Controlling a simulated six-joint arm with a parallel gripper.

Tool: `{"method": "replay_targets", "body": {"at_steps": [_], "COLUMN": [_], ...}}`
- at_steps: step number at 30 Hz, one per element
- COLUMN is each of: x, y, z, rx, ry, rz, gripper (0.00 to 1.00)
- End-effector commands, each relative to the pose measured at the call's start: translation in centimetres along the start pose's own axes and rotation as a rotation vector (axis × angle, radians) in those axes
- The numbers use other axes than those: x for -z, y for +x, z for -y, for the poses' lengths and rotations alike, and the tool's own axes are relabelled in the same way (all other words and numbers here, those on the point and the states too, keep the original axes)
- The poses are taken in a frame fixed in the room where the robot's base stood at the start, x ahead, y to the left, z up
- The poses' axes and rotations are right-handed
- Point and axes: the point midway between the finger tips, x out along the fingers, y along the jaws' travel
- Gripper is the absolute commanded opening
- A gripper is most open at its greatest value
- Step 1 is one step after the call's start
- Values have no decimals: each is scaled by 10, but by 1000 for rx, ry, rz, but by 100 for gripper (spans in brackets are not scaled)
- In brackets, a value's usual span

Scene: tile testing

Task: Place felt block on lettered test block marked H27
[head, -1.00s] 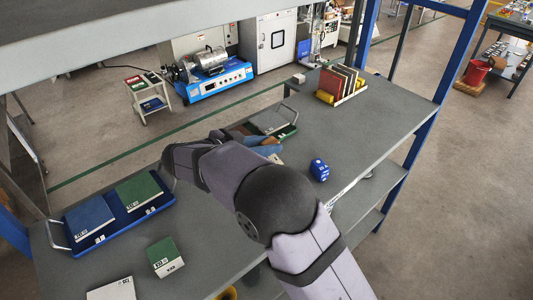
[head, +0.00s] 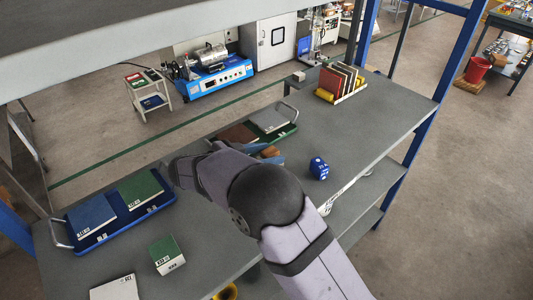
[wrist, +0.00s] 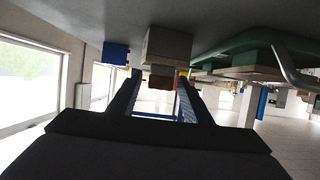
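My gripper (wrist: 160,88) is open, its two fingers apart in the wrist view, with nothing held between them. A pale beige-grey block (wrist: 168,46), possibly the felt block, is just beyond the fingertips in this upside-down view. In the head view my arm hides most of the gripper, near an orange-brown piece (head: 270,152). I cannot read which is H27.
A green tray (head: 287,132) holds brown and grey tiles behind my gripper. A tile rack (head: 350,97) stands at the far right. The table (head: 375,125) is clear around the cube.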

Motion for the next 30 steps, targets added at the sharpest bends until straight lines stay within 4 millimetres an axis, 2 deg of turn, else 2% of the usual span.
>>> {"method": "replay_targets", "body": {"at_steps": [8, 11, 17, 24, 30], "x": [4, 2, 0, 0, 1], "y": [-1, -9, -37, -81, -108], "z": [0, 1, 1, 1, 1], "rx": [1, 4, 5, 5, 3], "ry": [1, 0, 1, 2, 1], "rz": [0, 0, 0, 1, 1], "gripper": [45, 45, 45, 45, 45]}}
